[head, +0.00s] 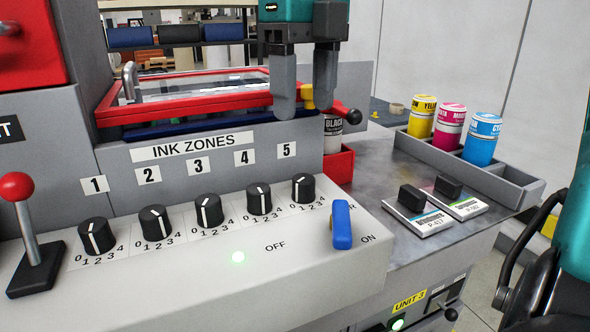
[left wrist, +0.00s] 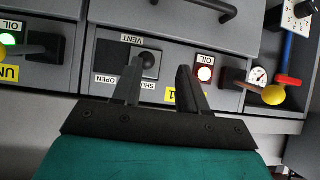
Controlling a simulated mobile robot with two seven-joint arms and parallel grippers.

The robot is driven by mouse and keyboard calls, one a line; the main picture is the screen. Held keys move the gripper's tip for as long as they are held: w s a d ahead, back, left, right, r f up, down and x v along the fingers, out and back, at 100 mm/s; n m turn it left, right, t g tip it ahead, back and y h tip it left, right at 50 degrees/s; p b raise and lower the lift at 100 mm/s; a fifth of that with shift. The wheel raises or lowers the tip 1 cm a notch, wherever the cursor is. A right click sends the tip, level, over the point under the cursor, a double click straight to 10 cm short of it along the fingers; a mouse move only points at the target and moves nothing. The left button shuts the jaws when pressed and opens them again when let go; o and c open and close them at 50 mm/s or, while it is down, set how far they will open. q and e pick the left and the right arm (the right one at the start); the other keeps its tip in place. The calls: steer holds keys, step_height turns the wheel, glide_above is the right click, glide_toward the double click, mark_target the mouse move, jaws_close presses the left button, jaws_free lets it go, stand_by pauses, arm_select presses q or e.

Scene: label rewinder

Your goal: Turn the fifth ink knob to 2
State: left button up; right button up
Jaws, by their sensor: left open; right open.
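A row of black ink knobs runs along the sloped grey panel in the head view. The fifth ink knob (head: 303,190) is at the right end, below the label 5 (head: 286,151); it has a white pointer line and a printed 0 to 4 scale. I cannot read its setting for certain. My right gripper (head: 304,108) is open and empty, fingers pointing down, above and apart from the fifth knob. My left gripper (left wrist: 160,75) is open in the left wrist view, in front of a dark vent knob (left wrist: 147,62), with nothing between its fingers.
A blue lever (head: 341,224) stands right of the fifth knob, beside OFF and ON. Ink cans (head: 450,127) and labelled plates (head: 420,219) are on the right. A red-knobbed lever (head: 17,187) is at left.

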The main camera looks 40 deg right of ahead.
mark_target(304, 178)
step_height(304, 178, down, 10)
steer(key=shift+r+b, duration=0.1)
steer(key=shift+b, duration=0.75)
arm_select(q)
steer(key=shift+w+d+f, duration=0.25)
steer(key=shift+w+d, duration=0.05)
steer(key=shift+d, duration=0.3)
arm_select(e)
steer(key=shift+f, duration=0.75)
steer(key=c, duration=1)
arm_select(q)
steer(key=shift+a, duration=0.15)
arm_select(e)
steer(key=shift+c, duration=0.2)
